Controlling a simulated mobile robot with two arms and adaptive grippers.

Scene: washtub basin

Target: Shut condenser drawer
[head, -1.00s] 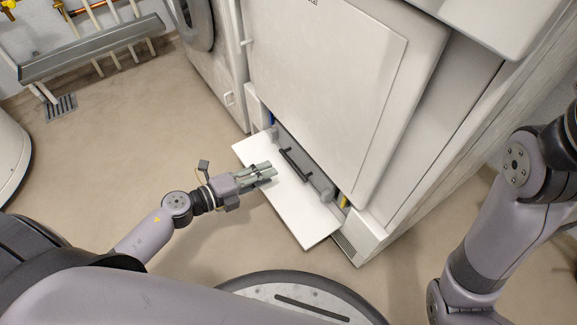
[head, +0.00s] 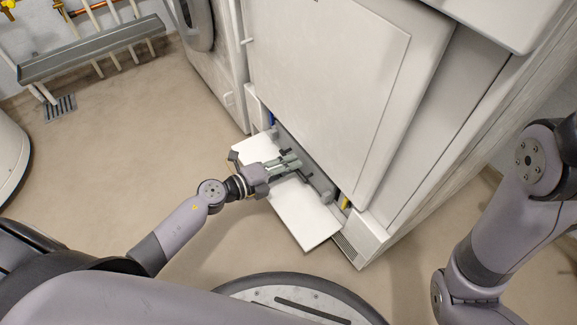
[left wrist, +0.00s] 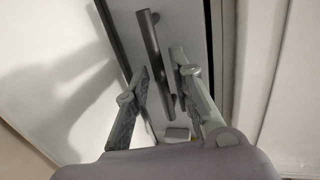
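The condenser drawer (head: 325,187) is a grey front low in the white dryer, with a dark bar handle (left wrist: 154,52). In the head view my left gripper (head: 296,161) is over the open white flap, at the handle, and partly covers it. In the left wrist view its two fingers (left wrist: 158,64) are apart, with the handle's bar running between and beyond the tips. I cannot tell whether a finger touches it. My right gripper is out of view; only my right arm shows at the right.
The white flap (head: 302,217) is folded down in front of the drawer opening. The dryer (head: 325,80) rises above it. A front-loading machine (head: 213,60) stands to the left. The beige floor (head: 120,150) at left is clear.

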